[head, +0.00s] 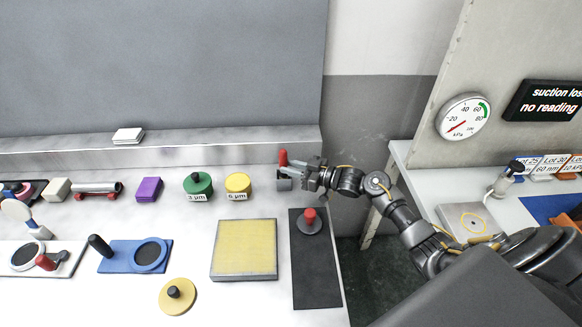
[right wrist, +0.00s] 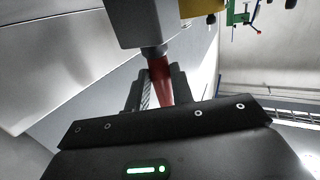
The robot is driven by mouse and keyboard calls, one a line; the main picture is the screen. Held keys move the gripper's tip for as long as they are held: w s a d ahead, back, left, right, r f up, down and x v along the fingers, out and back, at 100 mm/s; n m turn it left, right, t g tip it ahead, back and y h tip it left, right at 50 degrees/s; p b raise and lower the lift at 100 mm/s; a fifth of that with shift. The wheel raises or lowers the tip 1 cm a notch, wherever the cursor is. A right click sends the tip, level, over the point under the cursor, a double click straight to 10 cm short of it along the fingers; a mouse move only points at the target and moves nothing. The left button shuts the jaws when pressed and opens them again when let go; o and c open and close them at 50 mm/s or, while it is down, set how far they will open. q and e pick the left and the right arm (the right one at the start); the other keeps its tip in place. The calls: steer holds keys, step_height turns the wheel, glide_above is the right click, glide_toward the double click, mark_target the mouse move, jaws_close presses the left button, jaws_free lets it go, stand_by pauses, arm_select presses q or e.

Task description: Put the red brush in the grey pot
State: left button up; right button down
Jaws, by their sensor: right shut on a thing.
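My right gripper (head: 298,171) reaches in from the right over the back of the bench and is shut on the red brush (head: 283,157). The brush is about upright, its red handle standing above the fingers. In the right wrist view the brush (right wrist: 161,82) sits between the two dark fingers (right wrist: 158,92). A small grey squarish thing, seemingly the grey pot (head: 284,185), shows right below the fingers. A grey block also shows at the brush's dark collar in the wrist view. I cannot tell whether the brush's lower end is inside it. My left gripper is not in view.
Left of the gripper stand a yellow tin (head: 238,184), a green tin (head: 198,185) and a purple block (head: 149,189). In front lie a yellow plate (head: 244,250) and a black mat (head: 316,272) with a red-knobbed disc (head: 310,222). A ledge (head: 230,150) runs behind.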

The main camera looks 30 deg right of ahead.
steer(key=shift+f, duration=0.15)
steer(key=shift+f, duration=0.15)
steer(key=shift+s+a+f+b, duration=0.15)
steer(key=shift+s+f+b, duration=0.15)
steer(key=shift+f+b, duration=0.15)
steer(key=c, duration=1.2)
jaws_free()
steer(key=shift+s+a+f, duration=0.1)
steer(key=shift+a+f, duration=0.05)
steer(key=shift+f, duration=0.05)
steer(key=shift+r+p, duration=0.45)
steer(key=shift+r, duration=0.1)
steer(key=v, duration=0.3)
steer(key=b+v, duration=0.1)
steer(key=v, duration=0.6)
steer(key=shift+d+r+b, duration=0.2)
steer(key=shift+d+b, duration=0.15)
steer(key=shift+d, duration=0.1)
steer(key=shift+s+d+r, duration=0.25)
steer(key=shift+s+d, duration=0.15)
steer(key=shift+d, duration=0.1)
